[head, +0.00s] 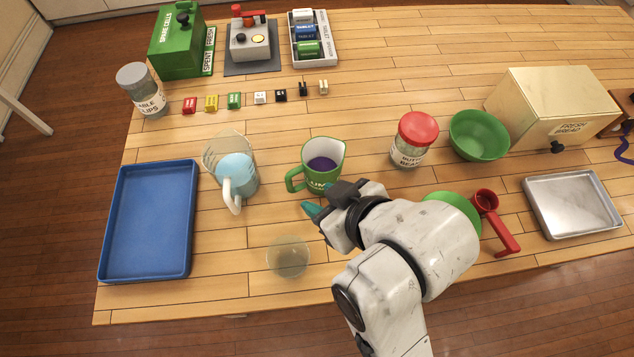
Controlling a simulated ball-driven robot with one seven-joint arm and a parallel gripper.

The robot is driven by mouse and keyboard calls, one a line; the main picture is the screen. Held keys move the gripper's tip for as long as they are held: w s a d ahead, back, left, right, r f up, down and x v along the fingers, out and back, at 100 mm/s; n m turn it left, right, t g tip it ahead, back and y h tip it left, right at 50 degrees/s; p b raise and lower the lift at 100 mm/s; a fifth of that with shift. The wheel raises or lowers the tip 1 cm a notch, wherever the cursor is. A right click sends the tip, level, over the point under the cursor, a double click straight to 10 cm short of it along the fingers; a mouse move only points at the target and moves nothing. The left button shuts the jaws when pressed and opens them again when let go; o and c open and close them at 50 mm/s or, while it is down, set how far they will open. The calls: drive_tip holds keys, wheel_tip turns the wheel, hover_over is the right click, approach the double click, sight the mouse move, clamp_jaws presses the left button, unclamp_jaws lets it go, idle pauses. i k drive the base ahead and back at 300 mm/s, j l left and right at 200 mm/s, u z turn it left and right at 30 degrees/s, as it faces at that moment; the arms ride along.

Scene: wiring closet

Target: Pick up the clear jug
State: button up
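The clear jug (232,167) stands upright on the wooden table, just right of the blue tray. It is see-through, holds light blue contents, and its white handle faces the front. My gripper (313,209) is to the right of the clear jug and apart from it, in front of the green jug (322,169). Its teal fingertip shows near the green jug's handle. The rest of the fingers are hidden by the gripper body, so I cannot tell whether it is open or shut.
The blue tray (120,225) lies at the left edge. A clear round disc or dish (288,257) lies in front. A red-lidded jar (412,145) and green bowl (479,136) stand to the right. Small coloured blocks (234,101) line up behind the jugs.

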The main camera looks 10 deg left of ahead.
sight(229, 157)
drive_tip(key=u, duration=0.8)
